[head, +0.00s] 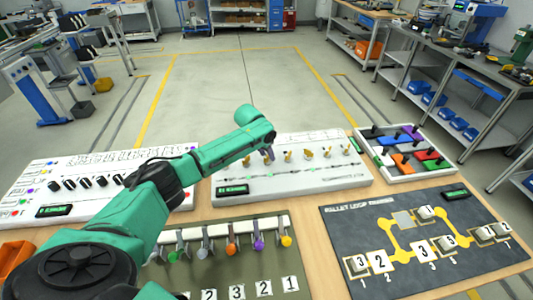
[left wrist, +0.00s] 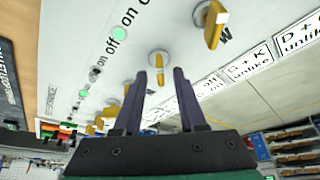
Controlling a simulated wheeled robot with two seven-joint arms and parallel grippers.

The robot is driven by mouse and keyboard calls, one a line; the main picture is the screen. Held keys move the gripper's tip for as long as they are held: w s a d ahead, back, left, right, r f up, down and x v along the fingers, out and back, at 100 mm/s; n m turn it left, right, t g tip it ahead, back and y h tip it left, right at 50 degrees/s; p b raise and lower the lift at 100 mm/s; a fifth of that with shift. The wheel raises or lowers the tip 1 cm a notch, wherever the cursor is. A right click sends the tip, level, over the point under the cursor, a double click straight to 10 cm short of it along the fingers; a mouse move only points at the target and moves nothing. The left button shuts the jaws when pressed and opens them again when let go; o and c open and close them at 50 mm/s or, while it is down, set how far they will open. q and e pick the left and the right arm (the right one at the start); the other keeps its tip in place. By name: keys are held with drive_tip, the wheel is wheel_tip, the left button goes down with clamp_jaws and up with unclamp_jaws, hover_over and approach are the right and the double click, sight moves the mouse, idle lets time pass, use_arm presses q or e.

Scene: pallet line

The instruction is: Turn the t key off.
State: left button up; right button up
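A white panel (head: 225,187) stands on the table with a row of yellow keys, such as one key (head: 308,154) right of my gripper. My left gripper (head: 269,153) is over the left part of this row. In the left wrist view, my left gripper (left wrist: 160,76) is open, and a yellow key (left wrist: 158,60) lies just ahead between its fingertips. I cannot tell whether they touch it. Another yellow key (left wrist: 213,24) is beside it, near a letter like W. I cannot read which key is the t key. My right gripper is not in view.
A panel with black knobs (head: 60,172) is at the left. A tray of coloured pieces (head: 448,172) is at the back right. A dark board with numbered blocks (head: 350,230) is at the front right. Coloured-tipped levers (head: 231,250) stand at the front.

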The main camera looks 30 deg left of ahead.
use_arm(q)
clamp_jaws()
